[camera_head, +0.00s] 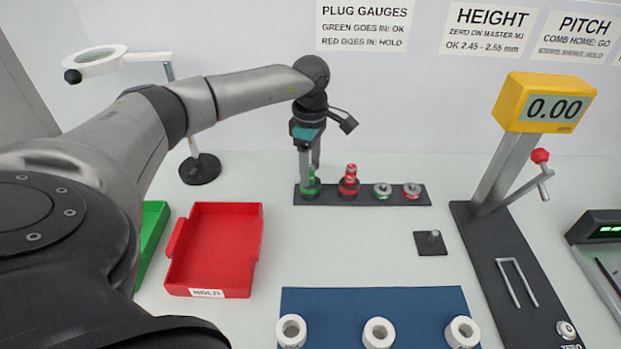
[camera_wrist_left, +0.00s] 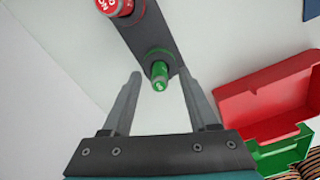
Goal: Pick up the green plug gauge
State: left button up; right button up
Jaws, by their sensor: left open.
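The green plug gauge (camera_head: 311,184) stands upright at the left end of a dark rack (camera_head: 330,198). In the left wrist view the green plug gauge (camera_wrist_left: 160,73) shows between and a little beyond the two fingertips. My left gripper (camera_head: 309,165) is over the gauge with its fingers pointing down; in the wrist view its fingers (camera_wrist_left: 163,80) are spread wide, one on each side. I cannot tell whether either finger touches the gauge. The red plug gauge (camera_head: 349,180) stands just right of it, also in the wrist view (camera_wrist_left: 116,6). My right gripper is not in view.
A red HOLD tray (camera_head: 215,245) and a green tray (camera_head: 152,235) lie at left. A magnifier stand (camera_head: 200,169) and a yellow height gauge (camera_head: 545,103) flank the rack. White rings lie on a blue mat (camera_head: 375,300).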

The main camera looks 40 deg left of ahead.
pick_arm(q)
grip_shut()
dwell(0.4)
